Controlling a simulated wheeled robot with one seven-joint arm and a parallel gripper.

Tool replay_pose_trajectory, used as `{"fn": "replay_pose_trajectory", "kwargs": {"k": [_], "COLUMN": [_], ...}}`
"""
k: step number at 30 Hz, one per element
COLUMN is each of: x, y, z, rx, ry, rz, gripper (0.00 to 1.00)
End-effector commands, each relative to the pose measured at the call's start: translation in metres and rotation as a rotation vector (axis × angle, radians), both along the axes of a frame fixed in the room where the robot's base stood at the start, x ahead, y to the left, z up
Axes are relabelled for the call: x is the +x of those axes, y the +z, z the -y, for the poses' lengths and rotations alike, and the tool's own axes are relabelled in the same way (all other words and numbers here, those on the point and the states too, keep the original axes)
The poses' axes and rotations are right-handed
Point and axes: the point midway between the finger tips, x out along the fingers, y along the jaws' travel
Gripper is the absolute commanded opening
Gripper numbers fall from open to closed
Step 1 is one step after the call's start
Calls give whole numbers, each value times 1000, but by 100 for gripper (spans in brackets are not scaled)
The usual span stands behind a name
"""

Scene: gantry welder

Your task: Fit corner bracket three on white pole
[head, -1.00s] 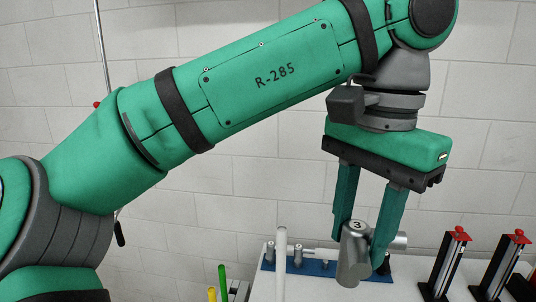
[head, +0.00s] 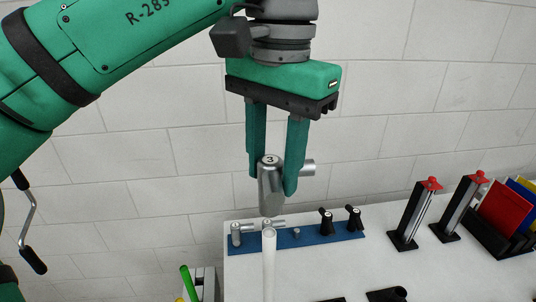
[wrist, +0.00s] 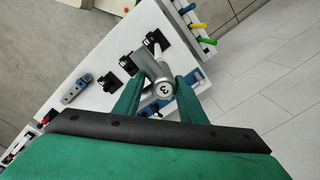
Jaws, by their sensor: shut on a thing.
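Corner bracket three (head: 270,190) is a silver metal piece with a "3" on its round top and a short tube sticking out to the right. My gripper (head: 274,184) is shut on it and holds it upright above the table. The bracket also shows between the fingers in the wrist view (wrist: 163,88). The white pole (head: 269,262) stands upright at the table's front left, its top a little below the bracket in the head view. The bracket and pole look apart there. The bracket's underside opening is hidden.
A blue rack (head: 330,235) behind the pole holds silver brackets (head: 237,232) and black pieces (head: 326,221). Two red-topped black stands (head: 410,220) are at right, near a holder with coloured plates (head: 504,208). Green pole (head: 188,281) stands left. The white table (head: 350,268) has free room.

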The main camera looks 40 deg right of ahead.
Motion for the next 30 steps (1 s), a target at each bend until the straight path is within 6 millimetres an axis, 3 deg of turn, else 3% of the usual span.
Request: {"fn": "replay_pose_trajectory", "kwargs": {"k": [15,30], "x": [0,0], "y": [-36,-40], "z": [0,0], "rx": [-1,-1], "ry": [0,0], "rz": [-1,0], "gripper": [7,7]}}
